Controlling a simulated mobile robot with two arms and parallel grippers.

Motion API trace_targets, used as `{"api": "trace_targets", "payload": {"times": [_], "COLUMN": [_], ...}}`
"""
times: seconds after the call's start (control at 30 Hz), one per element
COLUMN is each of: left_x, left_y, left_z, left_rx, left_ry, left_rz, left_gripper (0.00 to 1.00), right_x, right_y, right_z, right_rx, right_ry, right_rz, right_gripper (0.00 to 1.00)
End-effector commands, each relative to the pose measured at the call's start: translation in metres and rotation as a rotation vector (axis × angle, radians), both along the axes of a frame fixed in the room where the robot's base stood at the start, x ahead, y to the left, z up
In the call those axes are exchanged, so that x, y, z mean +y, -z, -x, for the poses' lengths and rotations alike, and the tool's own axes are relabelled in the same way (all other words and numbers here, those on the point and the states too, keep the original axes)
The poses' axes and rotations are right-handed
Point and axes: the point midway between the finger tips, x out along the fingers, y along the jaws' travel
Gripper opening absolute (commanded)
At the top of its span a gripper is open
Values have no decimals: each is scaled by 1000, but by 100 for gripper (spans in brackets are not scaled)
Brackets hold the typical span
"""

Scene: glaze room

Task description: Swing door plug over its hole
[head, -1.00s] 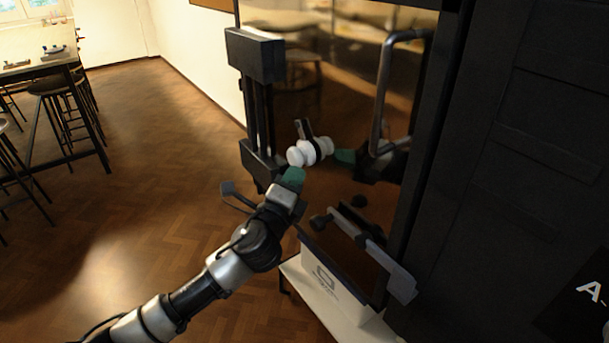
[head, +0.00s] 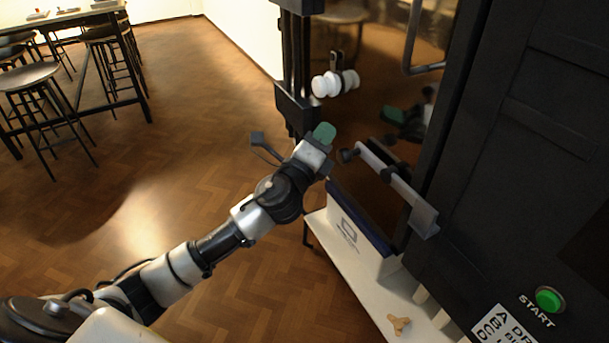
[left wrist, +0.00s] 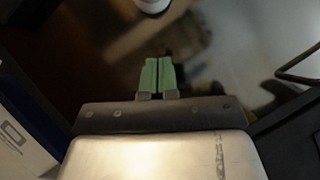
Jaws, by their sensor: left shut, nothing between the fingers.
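The door plug (head: 335,83) is a white, waisted piece in a dark strap under a small upright tab, in front of the glossy dark kiln door (head: 385,60). It also shows, cut off, at the top of the left wrist view (left wrist: 152,4). My left gripper (head: 324,133) has green fingertips and is below the plug, apart from it. In the left wrist view its fingers (left wrist: 158,76) are together with nothing between them. I cannot make out the hole. My right gripper is not in view.
A bent door handle (head: 410,40) and a latch bar (head: 395,180) stick out by the door. A white box (head: 355,235) stands on a low white shelf (head: 375,290) below. A green start button (head: 549,299) is at right. Stools and a table (head: 65,22) stand far left; floor between is clear.

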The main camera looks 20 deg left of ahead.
Motion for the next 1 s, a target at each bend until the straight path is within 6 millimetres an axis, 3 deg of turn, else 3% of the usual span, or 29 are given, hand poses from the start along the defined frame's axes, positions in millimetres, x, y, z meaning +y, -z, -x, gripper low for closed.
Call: {"api": "trace_targets", "payload": {"times": [0.5,1.0], "left_x": [16,18], "left_y": [32,33], "left_z": [69,75], "left_rx": [2,1], "left_ry": [-2,-3], "left_rz": [-1,0], "left_gripper": [0,0], "right_x": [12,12], "right_y": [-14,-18], "right_z": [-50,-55], "right_rx": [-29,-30], "right_ry": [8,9], "right_rz": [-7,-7], "right_gripper": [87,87]}}
